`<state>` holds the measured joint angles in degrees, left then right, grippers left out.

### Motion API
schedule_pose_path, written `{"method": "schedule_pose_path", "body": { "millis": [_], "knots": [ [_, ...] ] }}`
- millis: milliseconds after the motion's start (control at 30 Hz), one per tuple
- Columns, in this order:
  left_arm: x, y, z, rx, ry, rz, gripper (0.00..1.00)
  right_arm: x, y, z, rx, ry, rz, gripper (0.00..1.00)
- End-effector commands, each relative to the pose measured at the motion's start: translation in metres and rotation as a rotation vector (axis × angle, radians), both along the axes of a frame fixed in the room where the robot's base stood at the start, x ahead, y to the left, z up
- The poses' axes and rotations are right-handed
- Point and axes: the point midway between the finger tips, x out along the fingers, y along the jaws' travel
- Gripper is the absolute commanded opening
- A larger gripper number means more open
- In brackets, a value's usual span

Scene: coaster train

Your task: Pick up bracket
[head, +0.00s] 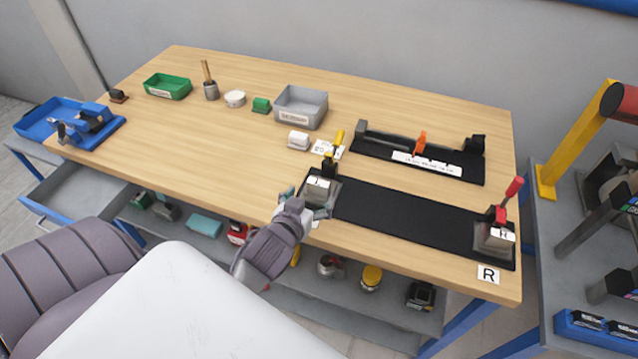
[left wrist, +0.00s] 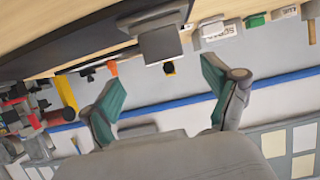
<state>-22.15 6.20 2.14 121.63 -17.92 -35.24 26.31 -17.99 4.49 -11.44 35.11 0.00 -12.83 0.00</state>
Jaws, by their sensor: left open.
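A grey bracket-like block (head: 320,187) sits at the left end of the long black fixture (head: 405,213), beside a yellow-handled clamp (head: 336,146). A similar grey block (head: 495,238) sits at the right end, by a red-handled clamp (head: 512,190); I cannot tell for certain which part is the bracket. My left gripper (head: 305,207) is open at the near left corner of the fixture, close to the left block. In the left wrist view, the open fingers (left wrist: 160,82) have a grey block face (left wrist: 158,44) ahead, between and beyond their tips. My right gripper is not in view.
Behind the fixture stands a second black fixture (head: 370,149) with an orange clamp (head: 420,142). A grey bin (head: 302,118), green tray (head: 167,94) and blue device (head: 88,124) stand to the left. The table's left front is clear. A yellow-framed machine (head: 572,140) stands at the right.

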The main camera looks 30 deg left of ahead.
Motion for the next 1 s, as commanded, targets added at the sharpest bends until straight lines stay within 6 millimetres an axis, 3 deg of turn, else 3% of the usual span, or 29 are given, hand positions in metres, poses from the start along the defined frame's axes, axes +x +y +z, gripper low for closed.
{"method": "schedule_pose_path", "body": {
  "millis": [167, 400, 633, 933, 1000],
  "knots": [
    [0.024, 0.006, -0.009, 0.0, 0.0, -0.001, 0.88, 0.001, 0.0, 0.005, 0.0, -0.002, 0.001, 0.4],
    [0.041, 0.013, -0.014, 0.002, 0.001, -0.001, 0.88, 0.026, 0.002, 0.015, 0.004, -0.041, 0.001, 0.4],
    [0.069, 0.023, -0.028, -0.001, 0.001, -0.001, 0.88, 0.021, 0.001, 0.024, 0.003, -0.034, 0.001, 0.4],
    [0.075, 0.024, -0.032, 0.0, 0.0, -0.002, 0.88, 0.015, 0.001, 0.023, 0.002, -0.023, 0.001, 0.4],
    [0.075, 0.024, -0.032, 0.0, 0.0, -0.002, 0.79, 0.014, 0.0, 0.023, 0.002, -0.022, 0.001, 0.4]
  ]
}}
